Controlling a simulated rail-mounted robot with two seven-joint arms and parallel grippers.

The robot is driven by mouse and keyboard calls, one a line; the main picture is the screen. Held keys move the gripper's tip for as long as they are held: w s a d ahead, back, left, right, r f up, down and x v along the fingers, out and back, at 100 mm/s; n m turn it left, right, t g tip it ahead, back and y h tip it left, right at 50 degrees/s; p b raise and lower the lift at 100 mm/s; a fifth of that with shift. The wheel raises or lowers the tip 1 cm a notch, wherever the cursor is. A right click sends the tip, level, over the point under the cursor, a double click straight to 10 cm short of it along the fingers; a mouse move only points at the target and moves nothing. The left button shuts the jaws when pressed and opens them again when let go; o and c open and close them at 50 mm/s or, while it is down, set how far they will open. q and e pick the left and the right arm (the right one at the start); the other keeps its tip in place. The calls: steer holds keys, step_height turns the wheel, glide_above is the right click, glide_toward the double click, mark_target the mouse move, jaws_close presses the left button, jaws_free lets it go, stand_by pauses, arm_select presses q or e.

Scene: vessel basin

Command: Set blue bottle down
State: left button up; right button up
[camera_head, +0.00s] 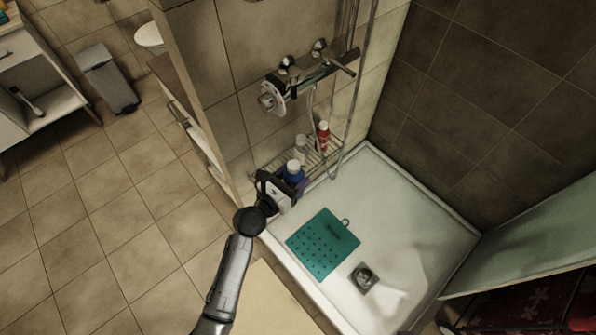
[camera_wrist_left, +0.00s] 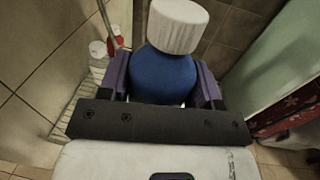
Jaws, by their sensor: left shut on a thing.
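The blue bottle (camera_head: 293,173) with a white cap is held by my left gripper (camera_head: 283,184), beside the tiled shower wall in the head view. In the left wrist view the blue bottle (camera_wrist_left: 164,74) stands between the two purple-padded fingers of my left gripper (camera_wrist_left: 165,88), which are shut on it. Its white ribbed cap (camera_wrist_left: 177,26) points away from the gripper. The bottle's base is hidden by the gripper, so I cannot tell whether it touches a surface. My right gripper is not in view.
A slatted rack (camera_head: 316,158) along the wall holds a red bottle (camera_head: 323,136) and a white bottle (camera_head: 301,148). A teal mat (camera_head: 323,244) and a drain (camera_head: 365,279) lie in the white shower tray (camera_head: 418,235). Mixer taps (camera_head: 300,75) stick out above the rack.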

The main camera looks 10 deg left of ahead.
arm_select(q)
steer(key=f+y, duration=0.1)
steer(key=w+f+n+y, duration=0.1)
steer(key=f, duration=0.1)
steer(key=f+n+t+y, duration=0.1)
steer(key=f, duration=0.1)
steer(key=shift+w+a+f, duration=0.15)
steer(key=shift+w+a, duration=0.1)
steer(key=shift+a, duration=0.15)
steer(key=w+a+f+n+y+b, duration=0.1)
steer(key=w+a+f+b, duration=0.2)
steer(key=f+b, duration=0.1)
steer(key=w+a+f+y+b, duration=0.1)
steer(key=w+a+f+b, duration=0.2)
steer(key=w+f+b, duration=0.1)
steer(key=w+a+f+n+t+y+b, duration=0.1)
steer(key=w+a+f+b, duration=0.2)
steer(key=b, duration=0.3)
steer(key=shift+w+a+f+n+y+b, duration=0.1)
steer(key=shift+f+n+y+b, duration=0.05)
steer(key=shift+f, duration=0.3)
steer(key=shift+w+a+f+n+y+b, duration=0.1)
steer(key=shift+f+n+y+b, duration=0.05)
steer(key=shift+f, duration=0.3)
steer(key=shift+s+r, duration=0.1)
